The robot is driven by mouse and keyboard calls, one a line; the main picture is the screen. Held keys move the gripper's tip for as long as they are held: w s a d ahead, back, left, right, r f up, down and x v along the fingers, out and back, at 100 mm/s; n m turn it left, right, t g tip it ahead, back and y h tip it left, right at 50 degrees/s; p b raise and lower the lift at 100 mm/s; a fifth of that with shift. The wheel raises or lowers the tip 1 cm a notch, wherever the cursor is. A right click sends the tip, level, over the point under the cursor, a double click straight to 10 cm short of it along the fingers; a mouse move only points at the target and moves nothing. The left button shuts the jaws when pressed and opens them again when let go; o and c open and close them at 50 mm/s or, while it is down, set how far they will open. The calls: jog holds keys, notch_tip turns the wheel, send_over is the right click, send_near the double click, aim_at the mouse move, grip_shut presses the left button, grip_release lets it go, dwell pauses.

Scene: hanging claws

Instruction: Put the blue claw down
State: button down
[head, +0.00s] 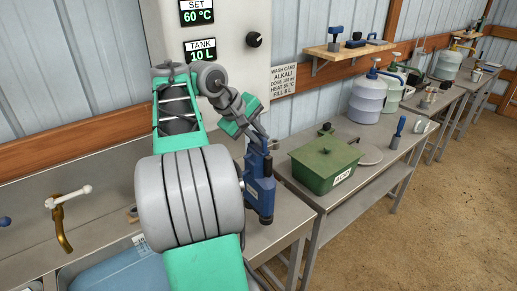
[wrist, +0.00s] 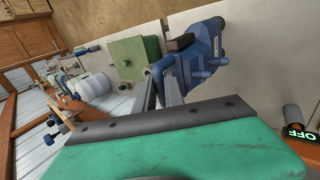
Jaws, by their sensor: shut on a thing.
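The blue claw (head: 260,190) hangs upright from my gripper (head: 263,142), at the right end of the near steel bench (head: 283,232). In the wrist view the blue claw (wrist: 198,52) lies just beyond the fingertips of my gripper (wrist: 166,82), which are shut on a part near its top. I cannot tell whether its bottom touches the bench or is a little above it. My arm hides part of the bench to the left.
A green lidded box (head: 325,163) and a grey disc (head: 365,152) are on the adjoining bench, right of the claw. White-grey jugs (head: 366,100) stand farther back. A wall shelf (head: 345,49) holds blue-handled items. A sink with a brass tap (head: 63,235) is at left.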

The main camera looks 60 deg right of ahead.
aim_at(257, 147)
jog(key=f, duration=0.2)
jog(key=d+f, duration=0.1)
jog(key=shift+w+d+f+b, duration=0.1)
jog(key=shift+w+f+b, duration=0.2)
jog(key=shift+w+b, duration=0.1)
jog(key=shift+f, duration=0.45)
jog(key=shift+f, duration=0.15)
jog(key=c, duration=1.4)
grip_release()
jog(key=shift+c, duration=0.2)
